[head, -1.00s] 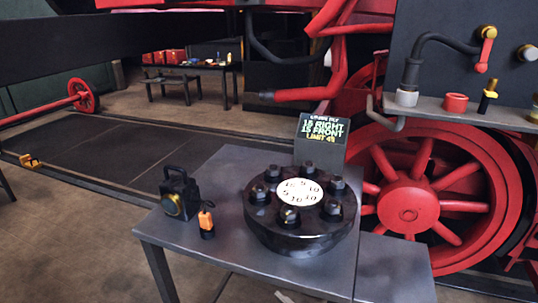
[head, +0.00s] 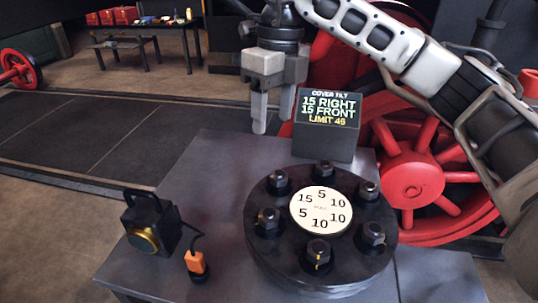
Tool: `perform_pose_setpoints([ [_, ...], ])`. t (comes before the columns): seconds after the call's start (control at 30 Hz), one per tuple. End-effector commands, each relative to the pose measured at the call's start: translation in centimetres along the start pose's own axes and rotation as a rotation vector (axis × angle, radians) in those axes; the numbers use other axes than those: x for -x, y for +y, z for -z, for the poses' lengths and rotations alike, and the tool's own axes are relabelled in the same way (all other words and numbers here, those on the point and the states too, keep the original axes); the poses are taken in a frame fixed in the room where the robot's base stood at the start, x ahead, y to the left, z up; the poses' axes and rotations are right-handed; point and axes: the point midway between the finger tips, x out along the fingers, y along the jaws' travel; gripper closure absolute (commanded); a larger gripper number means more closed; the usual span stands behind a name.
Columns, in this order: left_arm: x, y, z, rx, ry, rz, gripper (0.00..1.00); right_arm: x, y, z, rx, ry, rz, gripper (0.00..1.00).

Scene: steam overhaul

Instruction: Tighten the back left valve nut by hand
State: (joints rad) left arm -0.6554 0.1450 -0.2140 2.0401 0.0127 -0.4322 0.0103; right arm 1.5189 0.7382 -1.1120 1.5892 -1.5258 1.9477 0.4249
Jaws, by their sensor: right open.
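The round black valve cover (head: 262,262) lies on the grey table, with several dark nuts around a white numbered disc (head: 321,210). The back left nut (head: 278,182) stands upright at the cover's back left rim, beside the figure 15 on the disc. My right gripper (head: 273,118) hangs fingers down above and behind that nut, apart from it. Its two fingers are spread with nothing between them. My left gripper is out of view.
A display block (head: 327,139) reading "COVER TILT, 15 RIGHT, 15 FRONT, LIMIT" stands behind the cover. A black lamp (head: 150,228) and an orange-and-black item (head: 196,264) stand at left. Red wheel (head: 415,180) at right.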

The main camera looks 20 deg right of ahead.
Motion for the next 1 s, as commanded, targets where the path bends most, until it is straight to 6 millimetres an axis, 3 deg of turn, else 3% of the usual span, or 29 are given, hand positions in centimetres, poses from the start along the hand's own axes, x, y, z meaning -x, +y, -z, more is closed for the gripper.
perform_pose_setpoints([
  [0.1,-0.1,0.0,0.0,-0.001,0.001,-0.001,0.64,1.4,-1.7,0.7,-0.043,0.012,0.076,0.45],
  [0.23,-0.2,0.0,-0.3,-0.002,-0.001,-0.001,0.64,0.5,-2.1,0.9,-0.05,0.018,0.09,0.45],
  [0.8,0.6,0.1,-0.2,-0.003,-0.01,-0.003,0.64,-10.8,-2.9,1.0,-0.047,0.016,0.085,0.45],
  [1.0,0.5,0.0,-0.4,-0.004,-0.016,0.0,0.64,-13.3,-3.2,1.0,-0.047,0.014,0.085,0.45],
])
